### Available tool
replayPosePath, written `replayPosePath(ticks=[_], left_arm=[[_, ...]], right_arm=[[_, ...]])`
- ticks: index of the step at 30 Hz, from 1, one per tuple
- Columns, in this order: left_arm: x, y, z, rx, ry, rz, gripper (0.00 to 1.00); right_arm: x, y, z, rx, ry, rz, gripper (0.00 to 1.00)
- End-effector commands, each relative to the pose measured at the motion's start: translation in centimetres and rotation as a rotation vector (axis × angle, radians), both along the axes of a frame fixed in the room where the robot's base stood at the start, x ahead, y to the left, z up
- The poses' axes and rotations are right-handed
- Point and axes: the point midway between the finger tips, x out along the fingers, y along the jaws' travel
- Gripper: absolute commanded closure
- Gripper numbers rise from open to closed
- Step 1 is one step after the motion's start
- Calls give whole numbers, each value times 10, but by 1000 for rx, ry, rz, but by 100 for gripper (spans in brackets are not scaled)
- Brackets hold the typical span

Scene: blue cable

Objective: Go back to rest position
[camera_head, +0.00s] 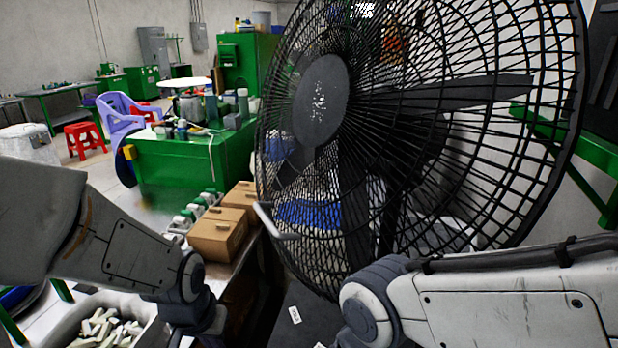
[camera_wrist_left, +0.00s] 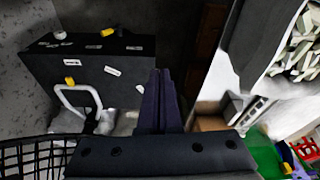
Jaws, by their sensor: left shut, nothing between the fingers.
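My left gripper (camera_wrist_left: 160,100) shows in the left wrist view with its two dark fingers together and nothing between them. It hangs in front of a dark box with white labels (camera_wrist_left: 100,68). In the head view my left arm comes in from the left and bends down at the bottom edge; its fingertips are not visible there. My right arm comes in from the right, and its gripper is out of the picture. No blue cable can be made out for sure; a blue patch (camera_head: 310,213) shows behind the fan grille.
A large black fan (camera_head: 320,100) stands close ahead, near my right arm. Cardboard boxes (camera_head: 217,234) sit on a bench left of it. A white bin (camera_head: 62,326) of pale pieces lies below my left arm. A green workbench (camera_head: 180,165) stands farther back.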

Motion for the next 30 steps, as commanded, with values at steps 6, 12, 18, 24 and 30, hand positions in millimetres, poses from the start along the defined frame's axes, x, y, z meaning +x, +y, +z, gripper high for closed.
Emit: replayPosePath(ticks=[6,12,18,24,30], left_arm=[[-20,-39,18,-9,33,-132,100],[-54,-77,37,-16,79,-291,100],[-103,-110,60,-16,141,-491,100],[-128,-119,69,-10,175,-578,100],[-129,-119,69,-9,177,-580,100]], right_arm=[[0,0,5,0,0,0,26],[0,0,10,0,0,0,26],[0,0,15,0,0,0,26],[0,0,16,0,0,0,26],[0,0,16,0,0,0,26]])
